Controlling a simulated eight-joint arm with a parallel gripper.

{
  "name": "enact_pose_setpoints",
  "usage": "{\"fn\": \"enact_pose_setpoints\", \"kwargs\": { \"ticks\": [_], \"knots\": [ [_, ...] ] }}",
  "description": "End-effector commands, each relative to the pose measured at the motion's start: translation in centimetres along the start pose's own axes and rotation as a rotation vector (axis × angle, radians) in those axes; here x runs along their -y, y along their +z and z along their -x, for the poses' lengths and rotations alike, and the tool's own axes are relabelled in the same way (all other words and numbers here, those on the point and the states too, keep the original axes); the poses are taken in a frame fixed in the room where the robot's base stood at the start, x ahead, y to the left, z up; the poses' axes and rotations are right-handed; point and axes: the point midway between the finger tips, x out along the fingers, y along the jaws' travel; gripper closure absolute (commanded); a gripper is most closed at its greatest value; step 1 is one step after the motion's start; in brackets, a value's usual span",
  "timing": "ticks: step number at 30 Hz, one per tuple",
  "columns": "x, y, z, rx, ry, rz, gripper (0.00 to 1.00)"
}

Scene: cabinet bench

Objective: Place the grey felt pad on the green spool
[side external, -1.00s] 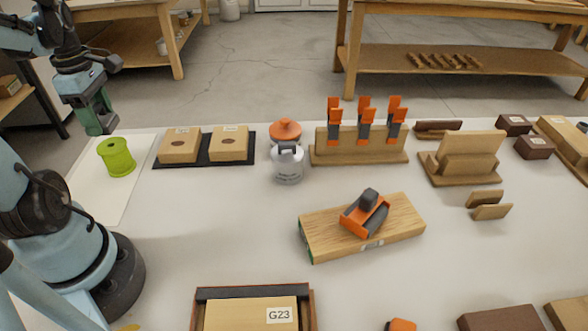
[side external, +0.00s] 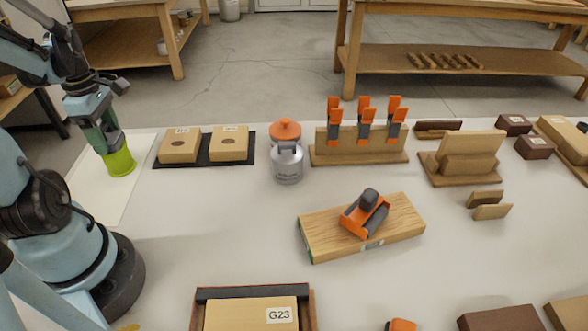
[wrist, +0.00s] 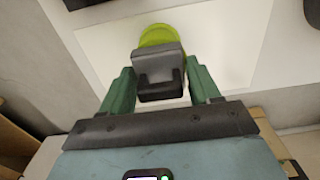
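The green spool (side external: 121,163) stands upright on a white sheet at the left of the bench. My gripper (side external: 112,150) is directly over it, its green fingers reaching down to the spool's top. In the wrist view, my gripper (wrist: 160,75) has a grey block-like piece, apparently the grey felt pad (wrist: 157,58), between its fingers, with both fingers seeming to touch its sides. The spool (wrist: 160,33) shows beyond it, partly covered.
A black mat (side external: 206,163) with two wooden blocks lies right of the spool. The white sheet (side external: 100,196) is clear in front of the spool.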

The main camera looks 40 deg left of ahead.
Motion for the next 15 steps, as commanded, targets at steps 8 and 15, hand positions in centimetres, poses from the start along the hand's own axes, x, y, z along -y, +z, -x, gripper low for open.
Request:
{"fn": "enact_pose_setpoints", "kwargs": {
  "ticks": [8, 15],
  "knots": [
    [0.00, 0.00, 0.02, 0.000, 0.000, 0.000, 0.18],
    [0.01, 0.00, 0.42, 0.000, 0.000, 0.000, 0.18]
  ]
}}
